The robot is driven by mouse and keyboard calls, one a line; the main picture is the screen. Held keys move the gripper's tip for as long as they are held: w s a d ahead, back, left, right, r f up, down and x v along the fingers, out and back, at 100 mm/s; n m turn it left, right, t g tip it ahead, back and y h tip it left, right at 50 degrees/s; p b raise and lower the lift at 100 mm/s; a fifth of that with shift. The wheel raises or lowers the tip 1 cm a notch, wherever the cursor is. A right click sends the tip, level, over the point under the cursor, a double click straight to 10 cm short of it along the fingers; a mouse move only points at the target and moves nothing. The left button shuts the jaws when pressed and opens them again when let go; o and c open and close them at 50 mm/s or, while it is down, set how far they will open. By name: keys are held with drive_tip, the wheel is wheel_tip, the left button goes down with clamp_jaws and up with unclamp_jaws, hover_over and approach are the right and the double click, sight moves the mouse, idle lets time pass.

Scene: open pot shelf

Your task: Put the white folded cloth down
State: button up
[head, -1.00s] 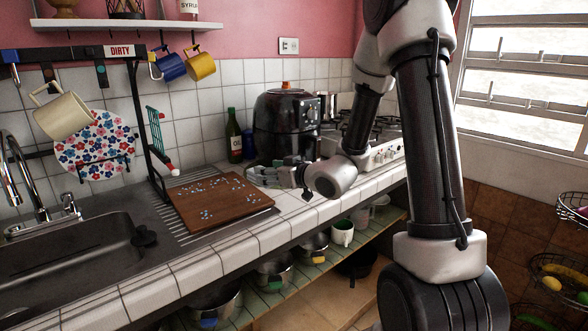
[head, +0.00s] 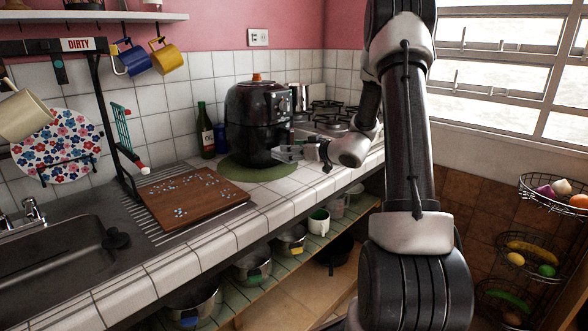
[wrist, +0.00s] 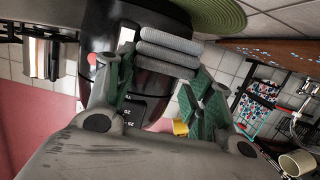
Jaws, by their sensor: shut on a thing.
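The white folded cloth (wrist: 168,50) shows in the wrist view as a small stack of pale grey-white layers. My gripper (wrist: 166,66) is shut on it, with a green-padded finger at each side. In the head view my gripper (head: 288,153) is at the front right of the black air fryer (head: 258,122), seemingly above the counter. The cloth is too small there to tell apart clearly from the fingers.
A round green mat (head: 240,172) lies under the air fryer. A brown cutting board (head: 190,197) lies to the left, by the sink (head: 55,262). A stove (head: 335,125) is behind my arm. White tiled counter (head: 285,185) in front is clear. Pots stand on the shelf below.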

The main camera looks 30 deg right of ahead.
wheel_tip(320, 180, down, 6)
drive_tip(key=shift+a+f, duration=0.1)
drive_tip(key=shift+f, duration=0.3)
drive_tip(key=shift+f, duration=0.15)
drive_tip(key=o, duration=1.3)
drive_tip(key=shift+o, duration=0.2)
